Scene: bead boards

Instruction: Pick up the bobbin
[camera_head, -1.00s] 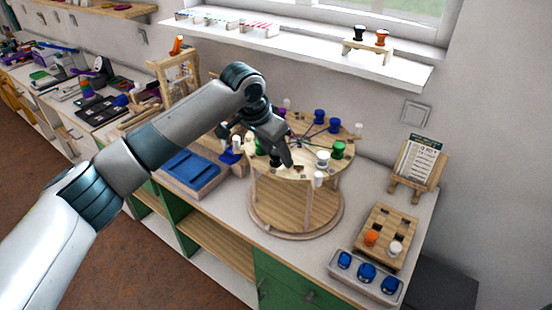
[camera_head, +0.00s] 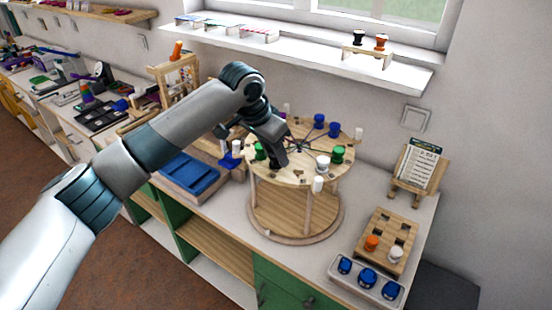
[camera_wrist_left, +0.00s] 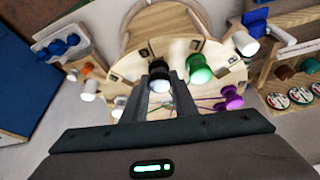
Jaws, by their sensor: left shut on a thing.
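My left gripper (camera_head: 281,160) reaches down over the top of the round wooden stand (camera_head: 268,172), at its near left part. In the left wrist view its two fingers (camera_wrist_left: 160,92) are closed around a bobbin (camera_wrist_left: 158,74) with a dark top and a white lower part. In the head view the fingers mostly hide this bobbin. A green bobbin (camera_wrist_left: 200,68) stands just right of the fingers in the wrist view. My right gripper is not in view.
The stand's top also holds blue bobbins (camera_head: 319,121), a white bobbin (camera_head: 323,162) and another green one (camera_head: 338,154). A blue tray (camera_head: 190,172) lies left of the stand. A pegged board (camera_head: 386,238) and a grey tray (camera_head: 352,280) with blue bobbins lie right.

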